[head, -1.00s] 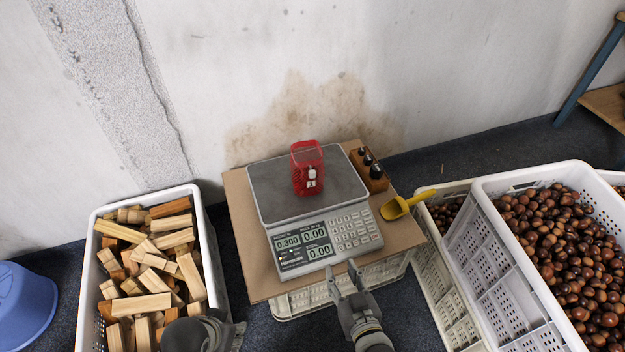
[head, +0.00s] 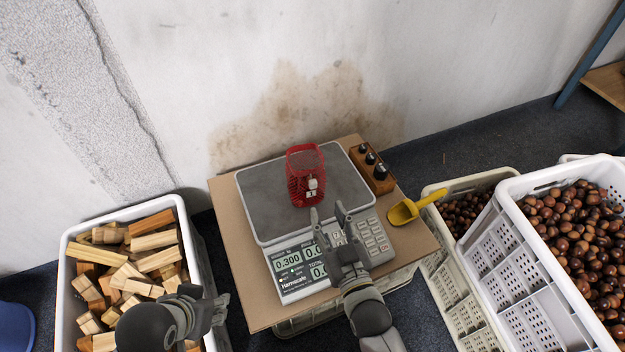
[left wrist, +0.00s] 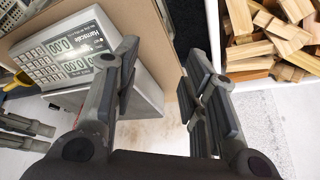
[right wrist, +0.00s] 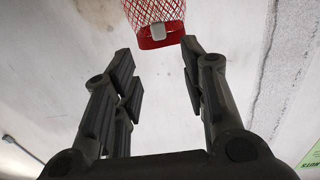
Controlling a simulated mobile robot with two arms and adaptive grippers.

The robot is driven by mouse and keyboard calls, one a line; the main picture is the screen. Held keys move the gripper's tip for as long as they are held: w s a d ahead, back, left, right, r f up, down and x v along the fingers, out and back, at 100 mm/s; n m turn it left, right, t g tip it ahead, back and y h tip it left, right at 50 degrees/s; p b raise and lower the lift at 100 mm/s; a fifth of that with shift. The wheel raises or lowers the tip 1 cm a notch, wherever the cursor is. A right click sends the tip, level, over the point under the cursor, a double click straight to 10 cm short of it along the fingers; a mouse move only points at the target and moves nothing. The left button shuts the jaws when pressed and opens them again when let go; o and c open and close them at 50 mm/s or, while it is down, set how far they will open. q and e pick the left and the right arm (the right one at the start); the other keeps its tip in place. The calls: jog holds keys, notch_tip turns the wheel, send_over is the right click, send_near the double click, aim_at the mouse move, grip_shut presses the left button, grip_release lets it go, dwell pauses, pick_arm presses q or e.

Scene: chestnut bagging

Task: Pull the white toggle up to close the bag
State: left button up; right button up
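The red mesh bag (head: 303,172) stands on the scale's grey plate (head: 262,199). My left gripper (head: 222,304) is at the lower left, beside the wood crate. In the left wrist view the left gripper (left wrist: 165,60) is open and empty.
The scale (head: 290,284) stands on a cardboard-topped crate (head: 234,272). A wooden block with black knobs (head: 372,170) and a yellow scoop (head: 404,212) lie to its right. A wood-filled crate (head: 68,258) is left; chestnut crates (head: 519,255) are right.

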aim_at(314, 184)
jog(key=b+x, duration=0.2)
jog(key=x, duration=0.6)
jog(key=shift+w+a, duration=0.1)
jog(key=shift+w, duration=0.2)
jog(key=shift+w+a, duration=0.15)
jog(key=shift+w, duration=0.4)
pick_arm(q)
jog(key=w+d+r+t, duration=0.1)
jog(key=w+r+t, duration=0.1)
jog(key=w, duration=0.3)
jog(key=w+d+r+t+h, duration=0.1)
jog(key=w+d+r+t, duration=0.1)
jog(key=w+r+t, duration=0.1)
jog(key=shift+w+d+r+t+h, duration=0.35)
jog(key=shift+w+t, duration=0.35)
jog(key=shift+w, duration=0.3)
jog(key=shift+a, duration=0.1)
pick_arm(e)
grip_shut()
